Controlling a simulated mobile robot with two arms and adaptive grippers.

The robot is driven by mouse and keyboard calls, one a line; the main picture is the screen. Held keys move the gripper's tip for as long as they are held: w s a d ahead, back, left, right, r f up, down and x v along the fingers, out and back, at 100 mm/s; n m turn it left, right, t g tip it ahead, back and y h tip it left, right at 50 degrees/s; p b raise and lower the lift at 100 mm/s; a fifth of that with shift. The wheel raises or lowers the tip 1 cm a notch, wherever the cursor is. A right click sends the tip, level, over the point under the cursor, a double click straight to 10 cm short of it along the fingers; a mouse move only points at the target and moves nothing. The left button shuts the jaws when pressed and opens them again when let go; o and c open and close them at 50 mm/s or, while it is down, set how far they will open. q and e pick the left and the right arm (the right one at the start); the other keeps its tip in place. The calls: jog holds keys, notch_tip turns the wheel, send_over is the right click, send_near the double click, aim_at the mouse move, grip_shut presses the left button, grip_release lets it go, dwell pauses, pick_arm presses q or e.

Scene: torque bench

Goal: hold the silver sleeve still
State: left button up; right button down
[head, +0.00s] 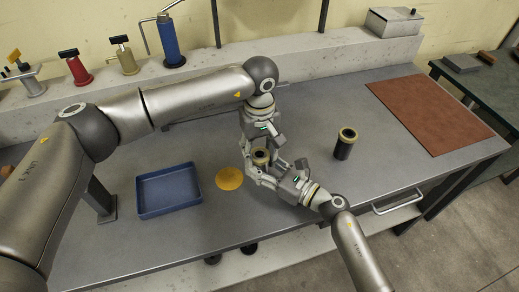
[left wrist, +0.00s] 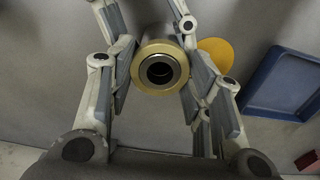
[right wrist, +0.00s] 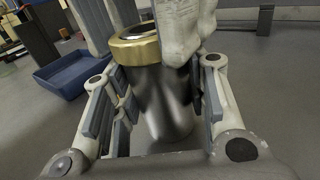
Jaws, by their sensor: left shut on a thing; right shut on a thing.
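The silver sleeve (right wrist: 168,100) stands upright in the right wrist view with a brass collar (right wrist: 135,50) at its top. In the head view the collar (head: 261,154) shows between my two grippers. My right gripper (right wrist: 165,105) is shut on the sleeve's body, one finger on each side. My left gripper (left wrist: 158,85) is shut at the brass collar (left wrist: 142,73), which the left wrist view shows from above with a dark round bore. One left finger crosses the sleeve's top right in the right wrist view. The sleeve's foot is hidden in the head view.
A yellow disc (head: 229,178) and a blue tray (head: 142,201) lie left of the grippers. A second dark sleeve with a brass top (head: 345,145) stands to the right. A brown mat (head: 430,115) lies at the far right. Clamps line the back ledge (head: 215,62).

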pick_arm(q)
jog(key=n, duration=1.3)
jog(key=shift+n, duration=0.4)
jog(key=n, duration=0.6)
jog(key=shift+n, duration=0.4)
jog(key=n, duration=0.5)
jog(key=shift+r, duration=0.1)
jog(key=n, duration=1.5)
jog(key=shift+n, duration=0.3)
jog(key=n, duration=0.3)
jog(key=shift+n, duration=0.3)
